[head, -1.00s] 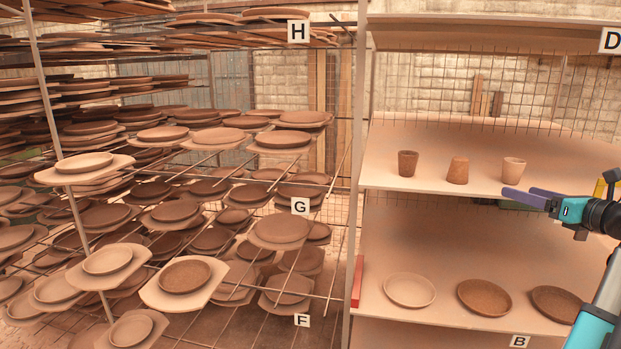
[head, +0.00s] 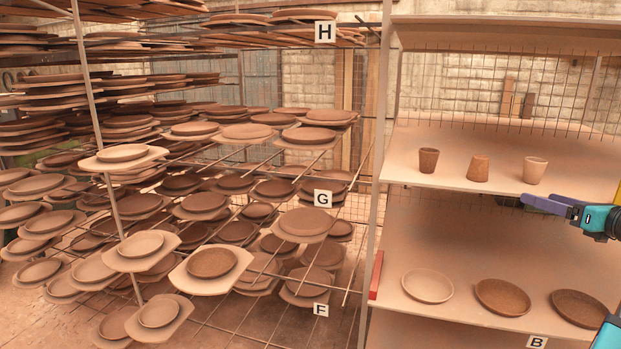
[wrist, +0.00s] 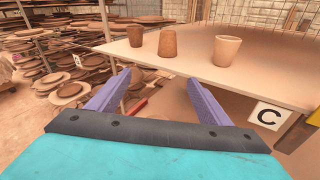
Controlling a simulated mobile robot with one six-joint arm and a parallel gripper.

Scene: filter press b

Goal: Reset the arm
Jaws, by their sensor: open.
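My gripper (head: 553,202) reaches in from the right edge in the head view, in front of the right shelf unit. In the wrist view its two purple fingers (wrist: 156,98) are spread apart with nothing between them. Beyond the fingertips, three clay cups stand on the shelf: a dark brown cup (wrist: 135,36), a brown cup (wrist: 168,43) that tapers towards its top, and a lighter cup (wrist: 226,50). The gripper is apart from all of them. Most of my arm is outside the head view.
The cup shelf (head: 440,185) has its front edge close to my gripper. Below it, a lower shelf (head: 455,310) holds a pale plate (head: 427,286) and two brown plates (head: 503,296). At left, a wire rack (head: 92,100) holds many plates on boards, some jutting out (head: 211,263).

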